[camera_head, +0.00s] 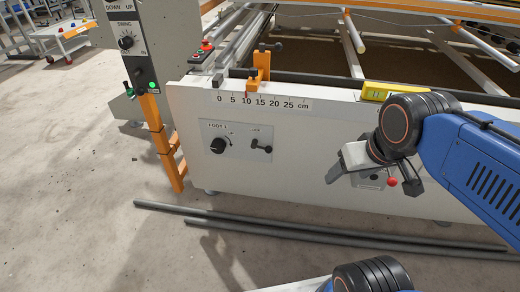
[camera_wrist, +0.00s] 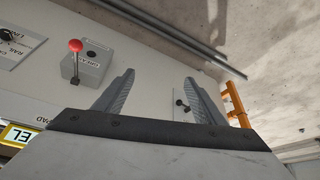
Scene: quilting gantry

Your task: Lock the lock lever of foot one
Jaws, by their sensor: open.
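The lock lever (camera_head: 262,145) is a small dark handle on a pale plate on the front of the white machine panel, right of the black foot one knob (camera_head: 219,145). In the wrist view the lever (camera_wrist: 182,105) shows small, close to the right finger. My gripper (camera_wrist: 160,77) is open, its two grey fingers apart with nothing between them. In the head view my arm reaches in from the right, and the gripper is right of the lever, clear of it. My wrist partly hides the gripper there.
A grey box (camera_wrist: 87,63) with a red-ball lever (camera_wrist: 75,45) is on the panel near my gripper. A yellow level (camera_head: 388,91) lies on the panel's top edge. An orange bracket (camera_head: 258,75) stands above the lever. Grey pipes (camera_head: 300,233) lie on the floor in front.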

